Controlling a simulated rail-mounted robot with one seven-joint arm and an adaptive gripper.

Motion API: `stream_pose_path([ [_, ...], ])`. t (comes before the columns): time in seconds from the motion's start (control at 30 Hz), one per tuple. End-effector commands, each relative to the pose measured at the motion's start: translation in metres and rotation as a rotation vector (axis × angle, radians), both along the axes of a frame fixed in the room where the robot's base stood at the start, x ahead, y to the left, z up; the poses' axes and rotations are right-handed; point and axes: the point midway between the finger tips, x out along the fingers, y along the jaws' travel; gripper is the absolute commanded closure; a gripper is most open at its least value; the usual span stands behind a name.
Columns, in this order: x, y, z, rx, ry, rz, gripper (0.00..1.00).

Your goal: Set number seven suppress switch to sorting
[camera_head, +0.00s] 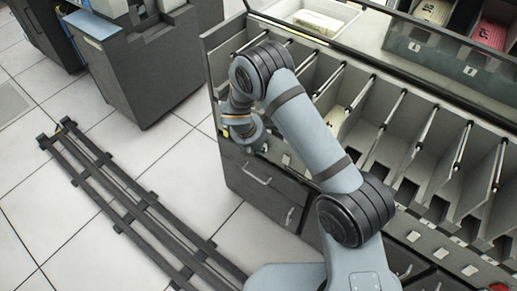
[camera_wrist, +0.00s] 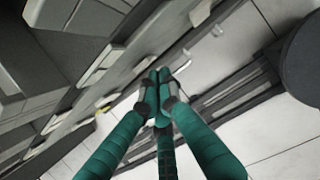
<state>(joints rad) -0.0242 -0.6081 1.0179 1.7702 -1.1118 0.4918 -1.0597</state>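The grey card machine (camera_head: 229,160) has a row of slanted pockets and small pale tabs along its front edge. I cannot make out which part is the number seven suppress switch or how it is set. My gripper shows in the wrist view (camera_wrist: 158,84) with long teal fingers. Their tips are drawn together, with nothing visible between them. The fingers point down past the machine's front, with floor behind the tips. In the head view my wrist is bent down at the machine's left front, and the fingers cannot be made out.
Drawers with handles (camera_head: 257,174) are below the pockets. A black floor rail (camera_head: 140,205) runs along the left. Another dark grey machine (camera_head: 150,70) stands at the upper left. Card trays (camera_head: 455,55) lie on the back shelf. White tiled floor is clear between rail and machine.

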Motion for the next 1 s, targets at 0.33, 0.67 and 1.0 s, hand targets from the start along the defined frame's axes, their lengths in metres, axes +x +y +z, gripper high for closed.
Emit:
stream_pose_path([
  [0.33,0.009,-0.007,0.004,-0.001,0.000,-0.001,1.00],
  [0.67,0.009,-0.007,0.013,0.000,-0.001,-0.002,1.00],
  [1.0,0.009,-0.007,0.020,-0.001,-0.001,0.000,1.00],
])
